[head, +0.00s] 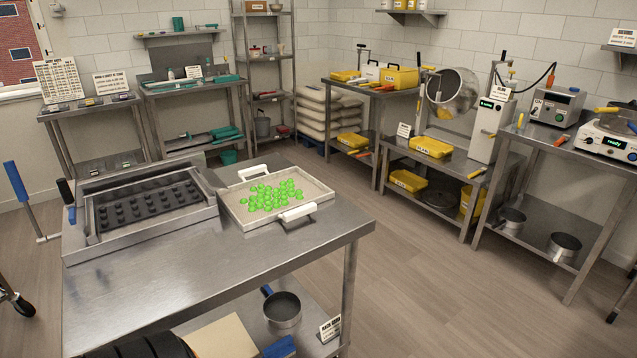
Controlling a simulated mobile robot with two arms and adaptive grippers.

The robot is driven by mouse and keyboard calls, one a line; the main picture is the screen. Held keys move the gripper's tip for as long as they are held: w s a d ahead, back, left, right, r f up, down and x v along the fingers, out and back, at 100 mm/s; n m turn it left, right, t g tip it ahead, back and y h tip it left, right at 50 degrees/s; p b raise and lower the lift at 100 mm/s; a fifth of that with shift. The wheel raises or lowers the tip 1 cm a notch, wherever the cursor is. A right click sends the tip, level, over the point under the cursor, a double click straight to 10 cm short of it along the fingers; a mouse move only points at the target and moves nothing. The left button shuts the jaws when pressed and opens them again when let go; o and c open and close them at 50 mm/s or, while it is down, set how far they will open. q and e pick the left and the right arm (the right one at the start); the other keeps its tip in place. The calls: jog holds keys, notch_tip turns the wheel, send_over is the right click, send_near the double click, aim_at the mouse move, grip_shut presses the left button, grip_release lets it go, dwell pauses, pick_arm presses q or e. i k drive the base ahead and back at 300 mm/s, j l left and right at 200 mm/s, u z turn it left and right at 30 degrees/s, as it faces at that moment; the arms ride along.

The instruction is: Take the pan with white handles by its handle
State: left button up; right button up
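The pan with white handles (316,189) is a shallow, light rectangular tray on the right part of the steel table (190,285). Several bright green gummies (270,196) lie in it. One white handle (298,212) is on its near right side, close to the table's right edge. The other white handle (253,171) is on its far left side. Both handles show clear, with nothing on them.
A metal frame with a dark mould plate (150,205) stands just left of the pan. The table's front is bare. A pot (282,308) and a sign (330,328) are on the shelf below. Open floor (440,290) lies to the right, before the equipment benches.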

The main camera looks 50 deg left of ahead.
aim_at(289, 194)
jog(key=i+u, duration=0.3)
jog(key=i+l+u, duration=0.3)
jog(key=i, duration=0.15)
jog(key=i+l+u, duration=0.15)
jog(key=i+u, duration=0.15)
